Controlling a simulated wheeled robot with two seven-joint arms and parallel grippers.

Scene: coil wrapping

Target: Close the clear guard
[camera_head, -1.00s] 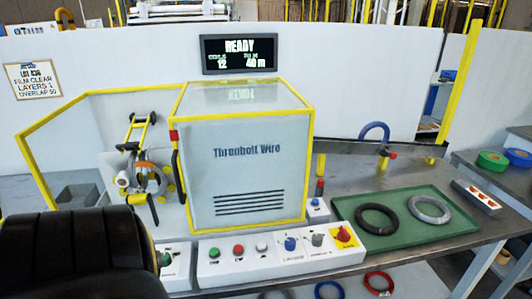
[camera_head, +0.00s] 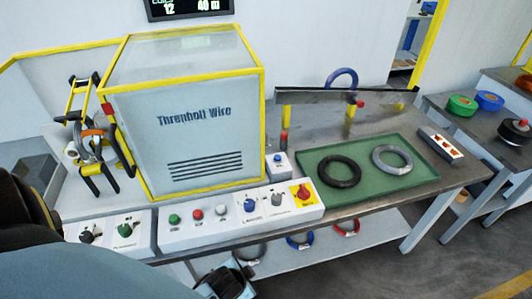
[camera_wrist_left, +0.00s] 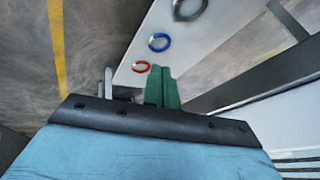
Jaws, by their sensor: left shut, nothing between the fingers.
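The clear guard is hard to tell apart from the machine. A yellow frame (camera_head: 32,53) stands around the machine's left side, and it looks open over the winding parts (camera_head: 92,145). A large pale panelled box (camera_head: 180,125) with yellow edges and "Thrennbolt Wire" lettering stands right of them. A dark handle with a red end (camera_head: 122,150) is on its left edge. My left arm comes in at the lower left, with its wrist end low in front of the bench. My left gripper (camera_wrist_left: 163,73) is shut and empty, apart from the guard. My right gripper is out of view.
Control boxes (camera_head: 240,213) with buttons and knobs line the bench front. A green tray (camera_head: 372,190) holds a black coil (camera_head: 340,171) and a grey coil (camera_head: 392,159). Coloured rings lie on the lower shelf (camera_head: 385,224). A second table (camera_head: 480,120) stands at the right.

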